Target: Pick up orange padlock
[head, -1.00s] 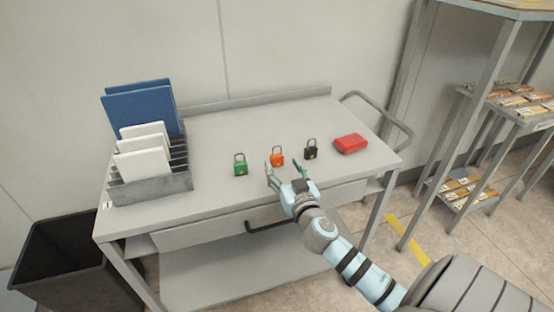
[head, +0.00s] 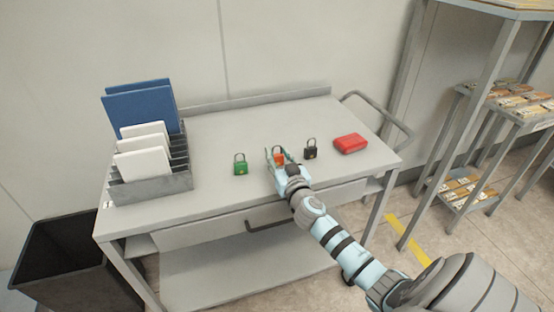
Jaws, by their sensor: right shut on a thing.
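The orange padlock (head: 279,158) stands upright on the grey cart top, in the middle of the row of padlocks. My right gripper (head: 278,159) reaches in from the lower right and is shut on the orange padlock, with fingers on both sides of it. The fingers and wrist hide part of the padlock's lower body. I cannot see a clear gap between the padlock and the cart top. My left gripper is not in view.
A green padlock (head: 240,165) stands to the left and a black padlock (head: 310,149) to the right, both close. A red case (head: 350,143) lies further right. A grey file rack (head: 152,188) stands on the cart's left. The cart top (head: 225,125) behind is clear.

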